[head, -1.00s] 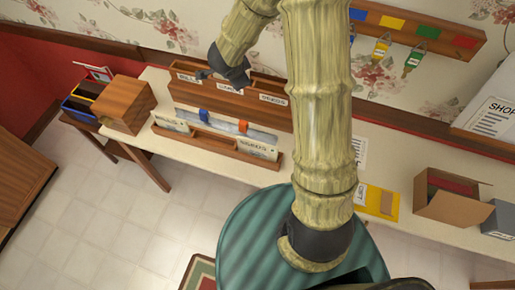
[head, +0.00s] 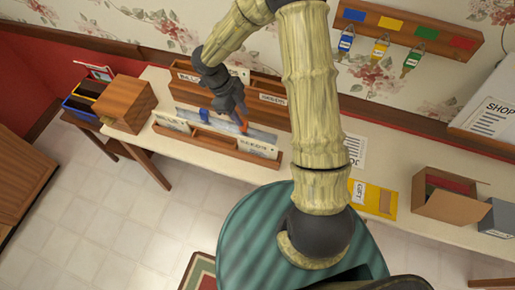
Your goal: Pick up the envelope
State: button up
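A low wooden rack (head: 205,143) on the table holds several upright papers or envelopes, with a blue tab (head: 204,115) and an orange tab (head: 244,127) on them. A white labelled one (head: 258,147) stands at its right end. A yellow envelope-like packet (head: 374,199) lies flat on the table, right of my arm. My dark gripper (head: 238,119) points down just above the rack, between and partly in front of the tabs. Its fingers are too small to tell whether they are open, shut or touching anything. Which item is the envelope is not clear.
A taller wooden sorter (head: 262,88) with labelled slots stands behind the rack. A wooden box (head: 125,104) is at left. An open cardboard box (head: 446,200) and a grey box (head: 499,217) are at right. Keys hang on the wall rack (head: 408,30).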

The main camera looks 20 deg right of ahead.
jog(key=p, duration=0.2)
send_near(259, 147)
notch_tip(259, 147, down, 5)
jog(key=d, duration=0.2)
jog(key=shift+s+d+r, duration=0.1)
jog(key=shift+s+r, duration=0.05)
jog(key=shift+r, duration=0.1)
jog(key=shift+s+f+p, duration=0.2)
jog(key=shift+f+p, duration=0.1)
jog(key=shift+f, duration=0.05)
jog(key=p+x, duration=0.1)
jog(key=x, duration=0.3)
jog(key=shift+s+f+p, duration=0.2)
jog(key=shift+p, duration=0.1)
jog(key=shift+f, duration=0.25)
dwell(0.4)
grip_shut()
